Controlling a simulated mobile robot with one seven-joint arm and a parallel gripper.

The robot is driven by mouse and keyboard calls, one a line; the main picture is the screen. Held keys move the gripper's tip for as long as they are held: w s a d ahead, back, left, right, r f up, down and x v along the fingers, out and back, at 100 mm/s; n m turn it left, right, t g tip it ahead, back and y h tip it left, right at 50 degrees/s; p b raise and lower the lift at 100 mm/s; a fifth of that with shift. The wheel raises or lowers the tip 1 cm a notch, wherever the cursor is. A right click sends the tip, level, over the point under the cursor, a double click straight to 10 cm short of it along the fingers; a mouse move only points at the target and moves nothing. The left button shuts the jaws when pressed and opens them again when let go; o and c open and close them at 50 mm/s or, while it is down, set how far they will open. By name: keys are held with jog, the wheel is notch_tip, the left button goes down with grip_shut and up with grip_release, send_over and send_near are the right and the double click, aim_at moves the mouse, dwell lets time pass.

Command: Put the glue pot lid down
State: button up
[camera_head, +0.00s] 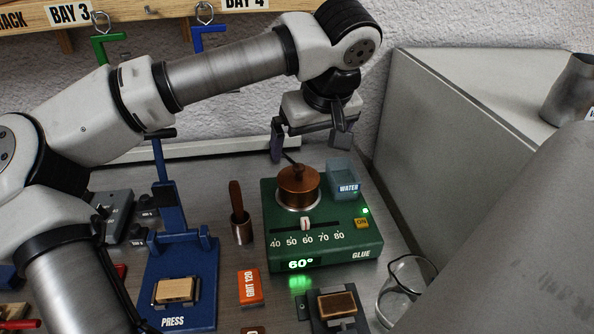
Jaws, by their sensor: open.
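The copper glue pot (298,196) sits in the top of a green heater (322,258) marked GLUE, whose display reads 60°. The copper lid (299,177) with a small knob appears to rest on the pot. A thin dark rod sticks up at the lid's upper left. My gripper (308,150) is open, with its fingers pointing down, above and slightly behind the lid. Nothing shows between the fingers. The exact gap between the gripper and the lid is hard to tell.
A WATER container (344,176) stands right of the pot on the heater. A brush in a metal cup (241,228) stands to the left, beside the blue PRESS (181,258).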

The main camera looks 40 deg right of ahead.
aim_at(300, 166)
jog(key=x, duration=0.4)
jog(key=shift+w+d+f, duration=0.1)
jog(key=shift+w+f, duration=0.05)
jog(key=shift+f, duration=0.2)
jog(key=shift+p+x, duration=1.25)
jog(key=shift+x, duration=1.4)
jog(key=shift+w+r, duration=0.1)
jog(key=shift+w, duration=0.1)
jog(key=c, duration=1)
jog(key=shift+c, duration=0.2)
jog(key=shift+r, duration=0.1)
notch_tip(300, 166, up, 20)
jog(key=b, duration=0.2)
